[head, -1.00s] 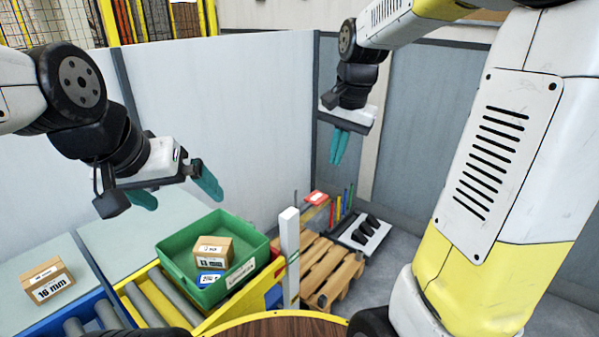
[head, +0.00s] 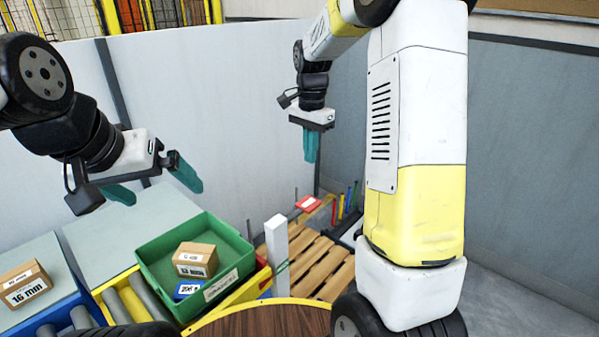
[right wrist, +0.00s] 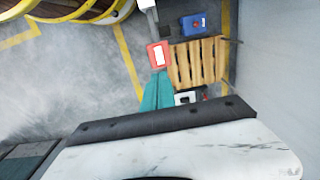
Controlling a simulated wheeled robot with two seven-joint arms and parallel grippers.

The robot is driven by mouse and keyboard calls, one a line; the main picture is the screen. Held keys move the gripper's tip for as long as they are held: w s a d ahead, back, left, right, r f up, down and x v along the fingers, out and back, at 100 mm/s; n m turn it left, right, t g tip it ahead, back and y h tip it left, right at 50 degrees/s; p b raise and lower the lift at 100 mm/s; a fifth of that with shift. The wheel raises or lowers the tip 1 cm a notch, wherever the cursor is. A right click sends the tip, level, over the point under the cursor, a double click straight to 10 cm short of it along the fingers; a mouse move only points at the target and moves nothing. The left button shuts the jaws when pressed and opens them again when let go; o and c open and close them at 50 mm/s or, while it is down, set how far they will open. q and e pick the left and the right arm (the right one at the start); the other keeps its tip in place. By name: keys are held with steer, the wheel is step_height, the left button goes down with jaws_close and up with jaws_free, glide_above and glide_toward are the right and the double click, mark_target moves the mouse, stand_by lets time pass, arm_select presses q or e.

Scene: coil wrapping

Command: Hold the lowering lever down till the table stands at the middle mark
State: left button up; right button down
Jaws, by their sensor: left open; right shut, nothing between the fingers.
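My right gripper (head: 311,158) is shut and empty, pointing down in front of the wall panels. In the right wrist view its teal fingers (right wrist: 156,92) point toward a small red-framed plate (right wrist: 158,55), which also shows in the head view (head: 308,203); whether they touch is unclear in that view, but the head view shows the fingers higher up. Several upright coloured rods (head: 341,207) stand right of the plate; I cannot tell which is the lowering lever. A round wooden top (head: 262,322) with a yellow rim is cut off below. No middle mark is readable. My left gripper (head: 163,190) is open and empty.
A green bin (head: 160,262) holding a cardboard box (head: 195,260) and a blue box sits on a roller conveyor. A white post (head: 276,242) stands beside a wooden pallet (head: 322,262). Another box (head: 24,285) is at left. A blue box (right wrist: 193,25) lies beyond the pallet.

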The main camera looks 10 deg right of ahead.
mark_target(313, 201)
step_height(313, 201, down, 14)
steer(key=shift+r, duration=0.2)
stand_by(0.4)
steer(key=shift+w+d+f+g+y, duration=0.15)
steer(key=shift+f+g+y, duration=0.25)
steer(key=shift+f, duration=0.2)
steer(key=shift+d+f+g+y, duration=0.15)
steer(key=shift+f+g+y, duration=0.15)
steer(key=shift+f+y, duration=0.25)
steer(key=shift+f, duration=0.8)
steer(key=shift+d+f, duration=0.1)
steer(key=shift+f, duration=0.05)
stand_by(1.9)
steer(key=v, duration=1.4)
steer(key=shift+w+d+r, duration=0.3)
steer(key=shift+w, duration=0.1)
